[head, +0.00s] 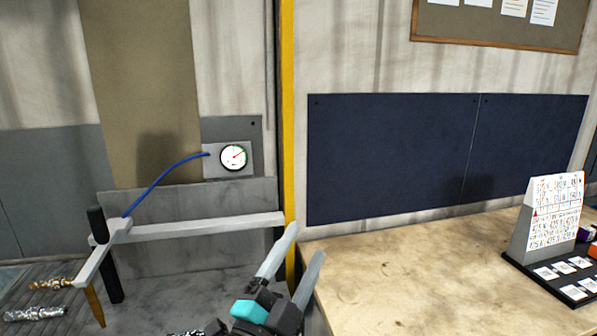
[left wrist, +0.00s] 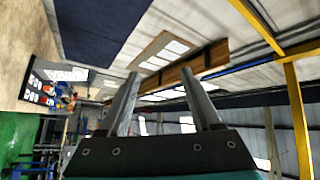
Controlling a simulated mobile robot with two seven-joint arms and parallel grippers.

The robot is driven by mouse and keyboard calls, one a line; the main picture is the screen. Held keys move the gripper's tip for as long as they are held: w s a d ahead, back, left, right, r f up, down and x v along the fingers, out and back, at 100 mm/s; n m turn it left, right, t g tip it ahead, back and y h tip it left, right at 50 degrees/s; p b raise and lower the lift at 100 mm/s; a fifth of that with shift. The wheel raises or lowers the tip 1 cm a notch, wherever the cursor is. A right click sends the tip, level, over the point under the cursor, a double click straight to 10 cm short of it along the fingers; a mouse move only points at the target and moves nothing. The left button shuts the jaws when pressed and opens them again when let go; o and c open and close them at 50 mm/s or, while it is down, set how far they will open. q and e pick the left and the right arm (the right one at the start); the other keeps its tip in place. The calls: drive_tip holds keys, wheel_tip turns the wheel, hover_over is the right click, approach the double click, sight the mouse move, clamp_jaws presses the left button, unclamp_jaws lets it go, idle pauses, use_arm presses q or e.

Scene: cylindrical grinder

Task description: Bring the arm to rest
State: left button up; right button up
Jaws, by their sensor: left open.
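My left gripper (head: 291,252) shows at the bottom middle of the head view, its two grey fingers pointing up and apart. It is open with nothing between the fingers, in front of the left edge of the wooden bench. In the left wrist view the fingers (left wrist: 158,82) are spread and empty, with only the distant wall and roof behind them. My right gripper shows in neither view.
A wooden bench (head: 400,275) fills the lower right, mostly bare, with a white chart stand (head: 551,220) on a black tray (head: 560,287). Left are a grey arm fixture (head: 190,228), a dial gauge (head: 234,157) and metal drill-like pieces (head: 36,313). A yellow post (head: 288,120) stands between.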

use_arm(q)
drive_tip(key=s+a+f+n+g+y, duration=0.2)
drive_tip(key=a+f+n+g+y, duration=0.1)
drive_tip(key=a+f+n+y, duration=0.4)
drive_tip(key=s+a+f+n+g+y, duration=0.25)
drive_tip(key=a+f+n, duration=0.2)
drive_tip(key=f, duration=0.55)
drive_tip(key=s+a+f+n+g, duration=0.25)
drive_tip(key=s+f+g, duration=0.3)
drive_tip(key=s, duration=0.45)
drive_tip(key=s+a+f+n+g, duration=0.1)
drive_tip(key=s+a+f+g, duration=0.2)
drive_tip(key=s+f+g, duration=0.35)
drive_tip(key=s+f+b, duration=0.2)
drive_tip(key=f, duration=1.2)
drive_tip(key=s+f+b, duration=0.2)
drive_tip(key=f+b, duration=0.1)
drive_tip(key=f, duration=1.1)
drive_tip(key=s+a+f+g+b, duration=0.1)
drive_tip(key=s+f+b, duration=0.3)
drive_tip(key=s+f, duration=1.1)
wheel_tip(320, 180, down, 2)
drive_tip(key=shift+a+f+m, duration=0.1)
drive_tip(key=shift+a+m, duration=0.2)
drive_tip(key=shift+a, duration=0.3)
